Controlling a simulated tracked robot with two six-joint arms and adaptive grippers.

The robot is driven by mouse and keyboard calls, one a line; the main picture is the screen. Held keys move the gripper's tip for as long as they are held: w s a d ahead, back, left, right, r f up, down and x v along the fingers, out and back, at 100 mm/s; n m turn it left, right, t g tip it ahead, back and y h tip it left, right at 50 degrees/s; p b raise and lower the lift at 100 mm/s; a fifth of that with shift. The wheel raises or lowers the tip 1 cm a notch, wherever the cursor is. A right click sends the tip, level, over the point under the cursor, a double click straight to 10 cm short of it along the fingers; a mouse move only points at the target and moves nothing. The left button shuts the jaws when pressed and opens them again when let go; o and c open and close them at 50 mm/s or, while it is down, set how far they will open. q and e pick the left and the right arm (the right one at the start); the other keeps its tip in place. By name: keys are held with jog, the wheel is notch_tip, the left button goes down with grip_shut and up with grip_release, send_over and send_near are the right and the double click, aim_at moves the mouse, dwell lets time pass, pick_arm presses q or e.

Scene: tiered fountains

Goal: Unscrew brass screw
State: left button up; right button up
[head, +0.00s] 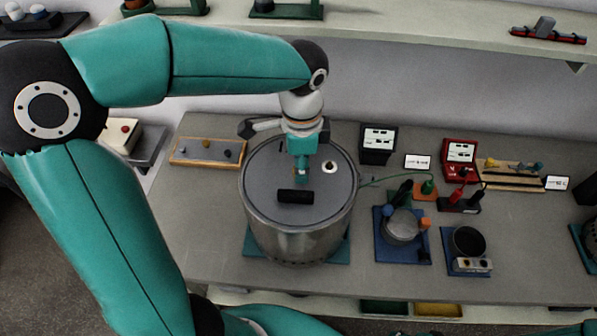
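A steel drum (300,235) with a flat grey lid (265,183) stands on the bench near the middle of the head view. A black handle or block (295,197) lies on the lid. My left gripper (301,177) points straight down at the lid, just behind the black block. A small brass-coloured spot, perhaps the brass screw (299,173), shows at its fingertips. The fingers look close together, but whether they grip it is too small to tell. A round pale fitting with a dark centre (329,167) sits on the lid to the right. My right gripper is out of view.
A wooden-edged board with knobs (207,151) lies left of the drum. To the right are a black meter (378,143), a red meter (459,158), and blue-based devices (388,252) with wires. A shelf (420,38) runs above the back. The front bench strip is clear.

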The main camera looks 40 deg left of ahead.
pick_arm(q)
grip_shut()
jog(key=n, duration=0.5)
jog(key=shift+b, duration=0.35)
jog(key=shift+a+n, duration=0.1)
jog(key=shift+n, duration=0.5)
jog(key=n, duration=0.3)
jog(key=shift+n+b, duration=0.35)
jog(key=shift+n, duration=0.05)
jog(key=shift+a+n, duration=0.1)
jog(key=shift+n, duration=1)
jog(key=shift+n+b, duration=0.35)
jog(key=shift+n, duration=1.05)
